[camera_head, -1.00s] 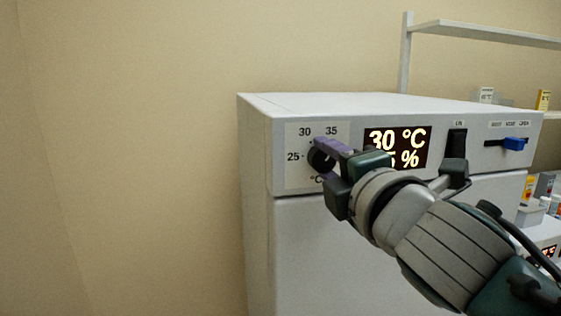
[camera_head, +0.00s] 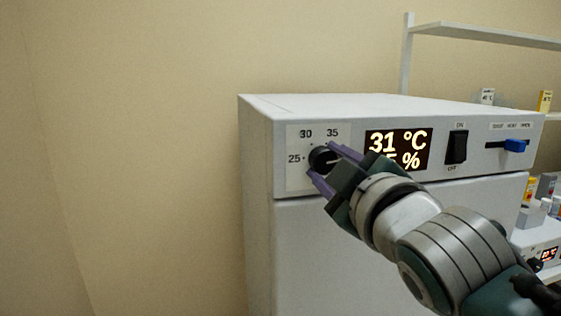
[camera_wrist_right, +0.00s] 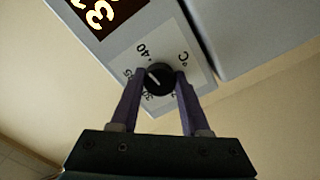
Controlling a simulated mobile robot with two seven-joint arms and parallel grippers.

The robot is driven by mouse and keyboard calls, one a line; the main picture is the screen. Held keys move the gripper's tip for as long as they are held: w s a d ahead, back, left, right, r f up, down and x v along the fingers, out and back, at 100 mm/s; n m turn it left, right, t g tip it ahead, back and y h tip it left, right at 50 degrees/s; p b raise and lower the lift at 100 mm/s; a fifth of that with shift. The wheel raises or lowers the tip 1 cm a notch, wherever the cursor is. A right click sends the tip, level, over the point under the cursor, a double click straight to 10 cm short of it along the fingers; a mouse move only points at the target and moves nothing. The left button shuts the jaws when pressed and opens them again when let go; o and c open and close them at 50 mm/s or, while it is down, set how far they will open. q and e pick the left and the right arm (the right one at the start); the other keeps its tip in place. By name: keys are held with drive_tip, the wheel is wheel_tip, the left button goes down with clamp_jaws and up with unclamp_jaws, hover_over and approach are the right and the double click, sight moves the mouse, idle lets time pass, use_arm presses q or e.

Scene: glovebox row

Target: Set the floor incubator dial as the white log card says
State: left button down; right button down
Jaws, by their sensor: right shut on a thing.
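The floor incubator (camera_head: 350,105) is a pale box with a black round dial (camera_head: 321,158) at the left of its front panel. The dial's white plate shows marks 25, 30 and 35; the right wrist view also shows 40 by the dial (camera_wrist_right: 158,78). The display (camera_head: 398,148) reads 31 °C, with a second line in % partly hidden by my arm. My right gripper (camera_head: 327,166) has its two purple fingers on either side of the dial, shut on it; it also shows in the right wrist view (camera_wrist_right: 155,90). The white log card cannot be made out. My left gripper is not in view.
A wall shelf (camera_head: 490,33) hangs at the back right. Small boxes and another device with a lit display (camera_head: 549,254) stand at the right.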

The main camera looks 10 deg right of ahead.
drive_tip(key=shift+m, duration=0.5)
idle(0.3)
drive_tip(key=shift+c, duration=1.9)
unclamp_jaws()
drive_tip(key=s+b, duration=0.1)
drive_tip(key=s, duration=0.9)
drive_tip(key=shift+d, duration=0.15)
